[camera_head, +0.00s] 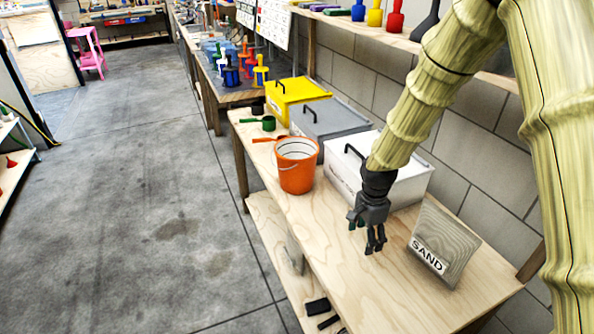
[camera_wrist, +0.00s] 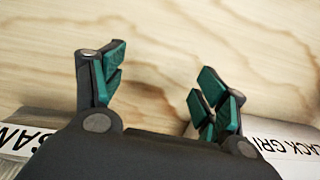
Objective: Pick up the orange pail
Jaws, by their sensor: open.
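The orange pail (camera_head: 296,168) stands upright on the wooden workbench (camera_head: 352,262), with a thin wire handle and a pale inside. My gripper (camera_head: 375,246) points down over the bench, to the right of the pail and nearer the camera, apart from it. In the wrist view my gripper (camera_wrist: 158,92) is open, with green-padded fingers spread and only bare wood grain between them. The pail is not in the wrist view.
A white bin (camera_head: 404,186), a grey bin (camera_head: 340,122) and a yellow bin (camera_head: 296,93) line the wall behind the pail. A SAND block (camera_head: 443,243) stands right of my gripper. Green (camera_head: 268,124) and red scoops lie beyond the pail. The front bench is mostly clear.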

